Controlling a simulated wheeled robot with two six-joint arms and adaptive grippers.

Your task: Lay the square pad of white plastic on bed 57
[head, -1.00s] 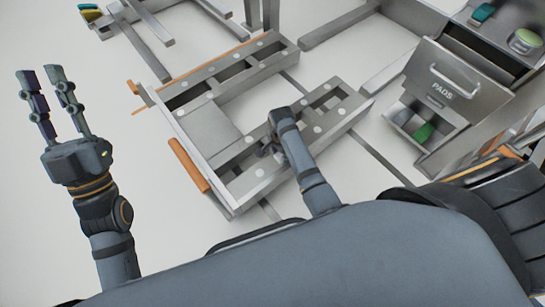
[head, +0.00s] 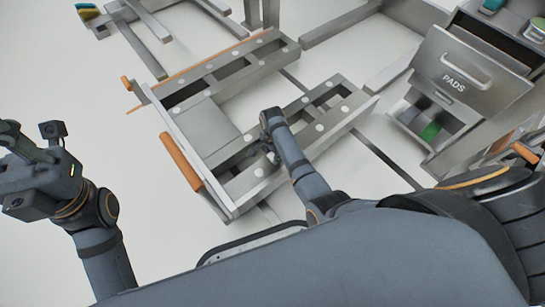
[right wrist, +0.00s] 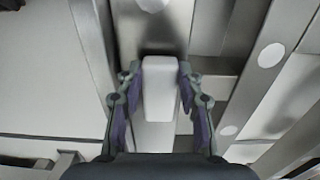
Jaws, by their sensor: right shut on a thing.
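The white plastic pad (right wrist: 158,88) shows in the right wrist view between the fingers of my right gripper (right wrist: 158,95), which is shut on it. It is a pale block with rounded corners, over a grey metal bar of the frame. In the head view my right gripper (head: 268,150) is over the near part of the metal frame (head: 233,190) and mostly hides what it holds. I cannot tell whether the pad touches the bar. No number 57 is legible. My left gripper (head: 15,155) is at the left edge of the head view, partly cut off, away from the frame.
Round white pads (right wrist: 271,55) sit on neighbouring bars. An orange handle (head: 181,161) runs along the frame's left side. A metal cabinet labelled PADS (head: 470,75) stands at the right, with a green item (head: 431,131) in its open compartment. Floor at left is clear.

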